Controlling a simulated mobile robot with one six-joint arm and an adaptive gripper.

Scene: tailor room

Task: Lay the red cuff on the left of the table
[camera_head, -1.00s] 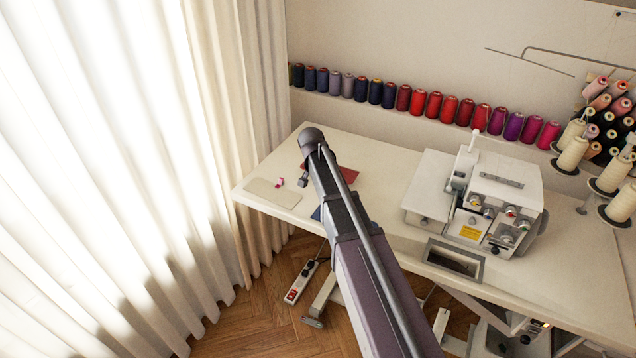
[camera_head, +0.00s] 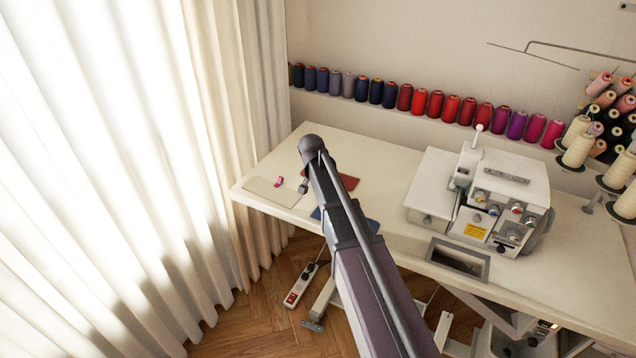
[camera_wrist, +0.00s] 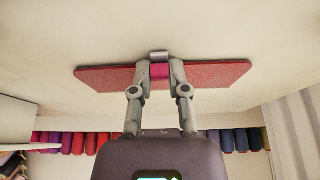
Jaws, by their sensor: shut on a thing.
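The red cuff (camera_wrist: 215,74) is a flat red piece that shows on both sides of my gripper (camera_wrist: 160,78) in the wrist view. In the head view the red cuff (camera_head: 348,182) shows partly behind my arm, over the left part of the white table (camera_head: 385,160). My fingertips are hidden there. The cuff is close to the tabletop; I cannot tell whether it touches.
A beige piece (camera_head: 262,188) with a pink clip (camera_head: 279,182) lies at the table's left end. A blue piece (camera_head: 371,226) is partly hidden by my arm near the front edge. A sewing machine (camera_head: 500,190) stands to the right. Thread spools (camera_head: 435,104) line the wall; a curtain (camera_head: 120,180) hangs left.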

